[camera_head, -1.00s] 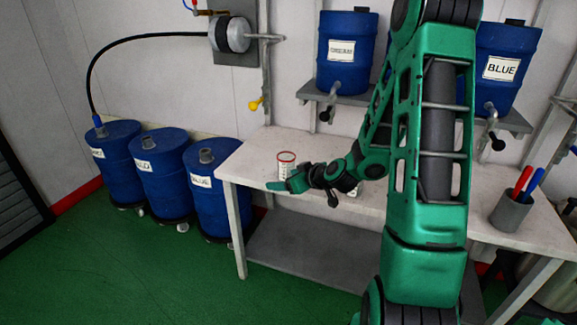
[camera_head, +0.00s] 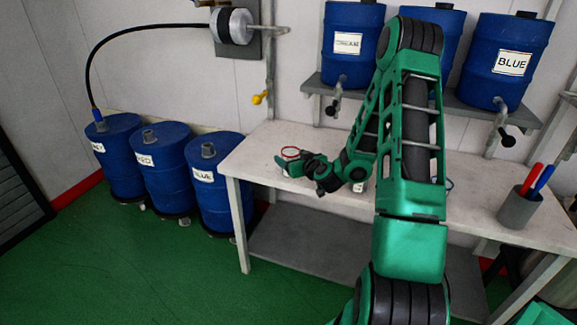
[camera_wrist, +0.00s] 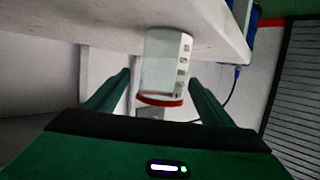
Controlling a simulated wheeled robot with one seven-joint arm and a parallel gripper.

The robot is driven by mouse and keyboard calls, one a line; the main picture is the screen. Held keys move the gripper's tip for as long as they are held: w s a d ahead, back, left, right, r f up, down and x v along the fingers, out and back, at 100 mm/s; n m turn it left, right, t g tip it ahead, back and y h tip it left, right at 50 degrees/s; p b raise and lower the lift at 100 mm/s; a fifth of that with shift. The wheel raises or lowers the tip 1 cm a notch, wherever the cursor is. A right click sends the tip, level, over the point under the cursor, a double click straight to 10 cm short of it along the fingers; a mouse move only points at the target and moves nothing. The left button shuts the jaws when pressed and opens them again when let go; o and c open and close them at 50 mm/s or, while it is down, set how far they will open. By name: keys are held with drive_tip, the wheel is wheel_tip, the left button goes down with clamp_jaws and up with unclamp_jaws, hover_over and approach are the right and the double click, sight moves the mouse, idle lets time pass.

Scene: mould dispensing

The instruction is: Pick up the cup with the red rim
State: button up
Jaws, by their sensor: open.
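The cup with the red rim (camera_head: 290,153) stands on the white table near its left part in the head view, its lower part largely hidden behind my gripper. In the wrist view the cup (camera_wrist: 165,66) shows whole, upside down in the picture, whitish with dark markings and a red rim. My gripper (camera_head: 283,167) is open at the cup. In the wrist view its two green fingers (camera_wrist: 161,84) show on either side of the cup, with a gap visible at each side.
The white table (camera_head: 253,160) has free room left of the cup. Blue drums (camera_head: 216,190) stand on the floor at left, and blue barrels with taps (camera_head: 506,62) sit on a shelf above. A grey holder with red and blue pens (camera_head: 517,210) stands at the table's right.

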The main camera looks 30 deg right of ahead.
drive_tip(key=shift+x, duration=2.6)
drive_tip(key=shift+a, duration=0.15)
drive_tip(key=c, duration=1.1)
